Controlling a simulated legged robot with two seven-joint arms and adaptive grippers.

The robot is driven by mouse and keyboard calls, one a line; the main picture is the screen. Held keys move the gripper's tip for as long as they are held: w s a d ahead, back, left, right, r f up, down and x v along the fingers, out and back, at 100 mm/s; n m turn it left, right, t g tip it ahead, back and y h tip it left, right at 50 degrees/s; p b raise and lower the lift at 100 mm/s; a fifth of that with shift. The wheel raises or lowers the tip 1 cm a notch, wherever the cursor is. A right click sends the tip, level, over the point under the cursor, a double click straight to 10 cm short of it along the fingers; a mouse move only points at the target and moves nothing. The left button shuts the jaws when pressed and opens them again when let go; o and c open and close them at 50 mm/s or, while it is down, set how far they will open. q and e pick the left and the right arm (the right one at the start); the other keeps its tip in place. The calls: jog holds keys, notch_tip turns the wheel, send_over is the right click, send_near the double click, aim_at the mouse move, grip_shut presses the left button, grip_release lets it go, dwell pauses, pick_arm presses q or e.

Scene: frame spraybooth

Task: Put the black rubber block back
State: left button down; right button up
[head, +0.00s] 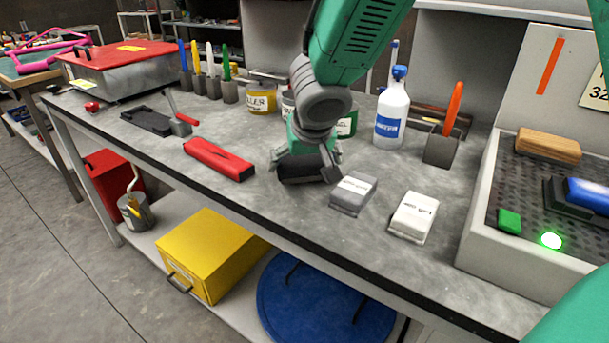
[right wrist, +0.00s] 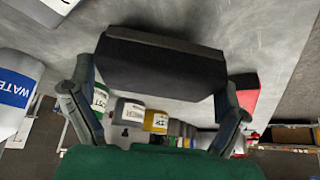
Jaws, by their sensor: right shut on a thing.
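My right gripper (head: 308,160) is low over the middle of the grey workbench (head: 270,218), near its front edge. It is shut on the black rubber block (right wrist: 160,65), which lies crosswise between its two fingers in the right wrist view. In the head view the dark block (head: 300,178) shows under the fingers, partly hidden by them. I cannot tell whether it touches the bench top. My left gripper is not in view.
A red block (head: 218,160) lies left of my right gripper; grey (head: 353,194) and white (head: 413,217) packs lie right. A blue-labelled bottle (head: 391,115) and cans stand behind. A perforated tray (head: 480,215) is at far right. Bare bench lies in front.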

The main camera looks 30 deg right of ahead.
jog(key=shift+f, duration=0.8)
jog(key=shift+d+f, duration=0.1)
jog(key=shift+d, duration=0.4)
jog(key=o, duration=0.7)
jog(key=shift+d, duration=0.15)
jog(key=shift+o, duration=0.2)
jog(key=shift+a, duration=0.25)
jog(key=shift+s+a+r, duration=0.1)
jog(key=shift+a+r, duration=0.05)
jog(key=shift+r, duration=0.2)
pick_arm(q)
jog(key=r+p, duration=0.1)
jog(key=p, duration=0.1)
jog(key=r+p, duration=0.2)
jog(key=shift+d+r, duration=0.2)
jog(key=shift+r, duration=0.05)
pick_arm(e)
jog(key=v, duration=1.1)
